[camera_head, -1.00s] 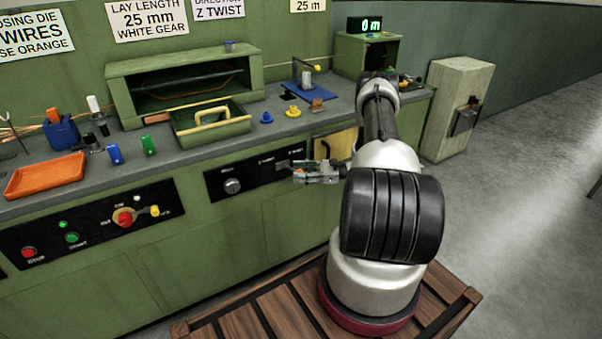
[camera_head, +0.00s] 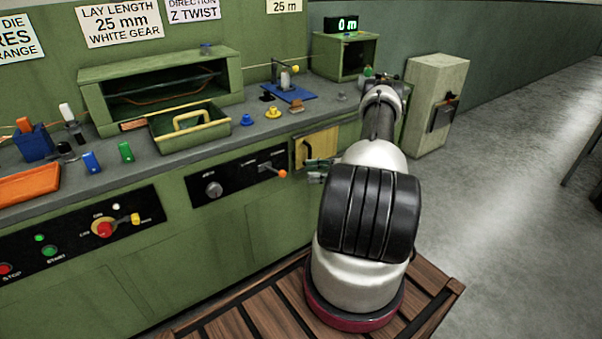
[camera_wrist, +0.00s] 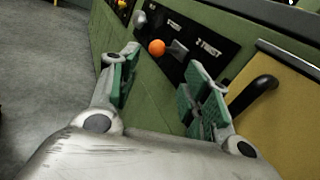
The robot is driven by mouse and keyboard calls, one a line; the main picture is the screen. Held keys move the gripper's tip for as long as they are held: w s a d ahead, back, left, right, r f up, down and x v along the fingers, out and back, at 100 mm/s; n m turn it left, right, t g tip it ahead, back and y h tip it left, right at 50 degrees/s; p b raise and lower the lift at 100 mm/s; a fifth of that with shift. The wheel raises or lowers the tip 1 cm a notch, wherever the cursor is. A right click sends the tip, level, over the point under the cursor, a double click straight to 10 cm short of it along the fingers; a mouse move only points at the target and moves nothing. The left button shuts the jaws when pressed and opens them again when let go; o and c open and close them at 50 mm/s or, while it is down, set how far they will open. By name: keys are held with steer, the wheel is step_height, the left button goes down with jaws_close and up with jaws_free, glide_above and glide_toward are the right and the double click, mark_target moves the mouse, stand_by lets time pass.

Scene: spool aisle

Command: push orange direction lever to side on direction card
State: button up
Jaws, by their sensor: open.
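The direction lever has an orange ball knob (camera_head: 283,173) on a metal arm. In the wrist view my gripper (camera_wrist: 163,72) is open and empty, with green pads.
A yellow door (camera_head: 317,148) with a black handle (camera_wrist: 253,95) is close to my gripper's right finger in the wrist view. A grey knob (camera_head: 214,189) is left of the lever. A wall sign (camera_head: 193,13) reads "DIRECTION Z TWIST". Open floor lies right.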

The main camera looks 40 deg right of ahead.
steer(key=shift+s+d, duration=0.15)
steer(key=shift+d, duration=0.1)
